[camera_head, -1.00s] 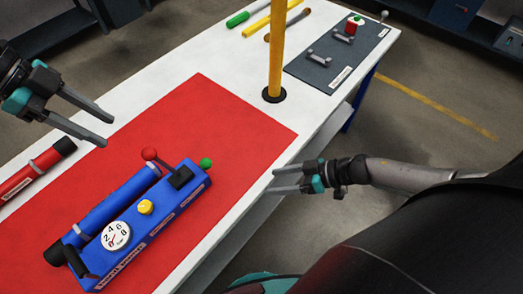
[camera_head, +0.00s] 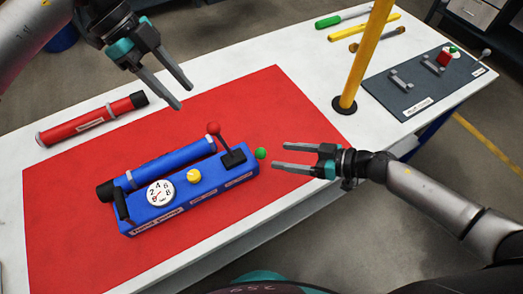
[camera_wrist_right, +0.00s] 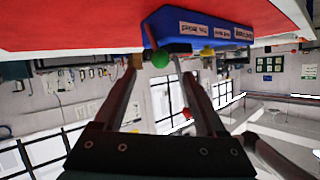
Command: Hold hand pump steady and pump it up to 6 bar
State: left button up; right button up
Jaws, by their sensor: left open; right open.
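The blue hand pump (camera_head: 185,200) lies on a red mat (camera_head: 65,235) on the white table. It has a round white gauge (camera_head: 160,194), a yellow knob (camera_head: 193,176), a black handle (camera_head: 121,204) at its left end, a lever with a red ball (camera_head: 213,128) and a green ball (camera_head: 260,154) at its right end. My right gripper (camera_head: 278,155) is open and empty, just right of the green ball. In the right wrist view the green ball (camera_wrist_right: 160,60) shows between the open fingertips. My left gripper (camera_head: 184,96) is open and empty, above the mat behind the pump.
A red cylinder (camera_head: 92,119) lies at the left back of the table. A yellow post (camera_head: 365,55) stands right of the mat. A dark panel (camera_head: 425,85) with grey brackets is at the far right. Several tools, one a green-handled one (camera_head: 340,17), lie at the back.

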aim_at(261, 152)
jog(key=x, duration=0.8)
jog(key=shift+f, duration=0.1)
grip_shut()
dwell(0.4)
dwell(1.3)
